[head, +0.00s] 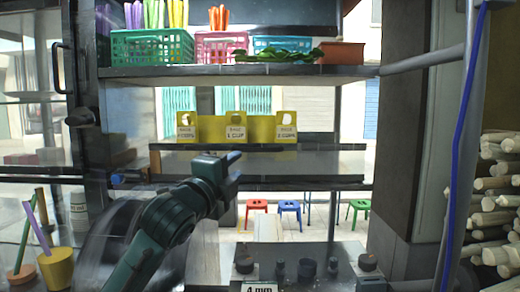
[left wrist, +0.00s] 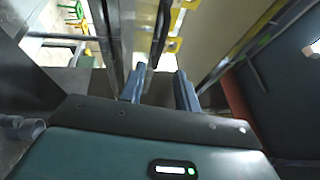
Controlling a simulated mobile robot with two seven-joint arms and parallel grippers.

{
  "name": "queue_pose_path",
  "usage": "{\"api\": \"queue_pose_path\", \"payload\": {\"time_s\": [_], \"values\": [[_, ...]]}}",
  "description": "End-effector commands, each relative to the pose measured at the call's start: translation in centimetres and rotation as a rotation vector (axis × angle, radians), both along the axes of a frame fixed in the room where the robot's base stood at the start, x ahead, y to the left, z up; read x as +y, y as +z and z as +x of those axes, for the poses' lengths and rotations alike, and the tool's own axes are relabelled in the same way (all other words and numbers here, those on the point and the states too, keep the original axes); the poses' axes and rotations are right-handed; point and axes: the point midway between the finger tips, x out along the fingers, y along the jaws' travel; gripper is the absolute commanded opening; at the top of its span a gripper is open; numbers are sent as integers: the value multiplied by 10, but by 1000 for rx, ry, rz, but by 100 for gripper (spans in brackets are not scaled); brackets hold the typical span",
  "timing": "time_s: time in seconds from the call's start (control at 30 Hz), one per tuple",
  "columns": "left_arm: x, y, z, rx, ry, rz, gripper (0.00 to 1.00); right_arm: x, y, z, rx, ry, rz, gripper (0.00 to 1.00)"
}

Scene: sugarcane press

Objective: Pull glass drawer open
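A long grey, glassy panel (head: 290,164) lies in front of the yellow holder in the head view; it looks like the glass drawer, though I cannot be sure. My left gripper (head: 232,166) is in front of its left half, seen from behind. In the left wrist view the two fingers of my left gripper (left wrist: 160,88) are apart. A dark narrow bar (left wrist: 163,30) runs away ahead of them, and a pale panel (left wrist: 207,45) lies to its right. I cannot tell whether the fingers touch either. My right gripper is not in view.
A yellow holder (head: 260,127) with labelled slots stands behind the panel. A shelf (head: 160,71) above carries several baskets. A glazed frame with a black handle (head: 57,68) stands at left. Sugarcane (head: 497,200) is stacked at right. Dark machine parts (head: 306,268) stand low in front.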

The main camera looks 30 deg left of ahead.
Motion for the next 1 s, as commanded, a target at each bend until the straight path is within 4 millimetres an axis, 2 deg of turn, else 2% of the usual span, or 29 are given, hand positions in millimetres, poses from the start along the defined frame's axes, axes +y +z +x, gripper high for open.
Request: {"api": "queue_pose_path", "payload": {"time_s": [0.3,0.5,0.7,1.0], "values": [[2,13,65,1,-2,-5,32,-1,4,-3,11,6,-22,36],[4,18,97,2,-1,-2,32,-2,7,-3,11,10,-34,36],[5,20,113,0,-1,0,32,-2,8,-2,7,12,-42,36],[5,20,116,0,-2,0,32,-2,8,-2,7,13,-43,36]]}}
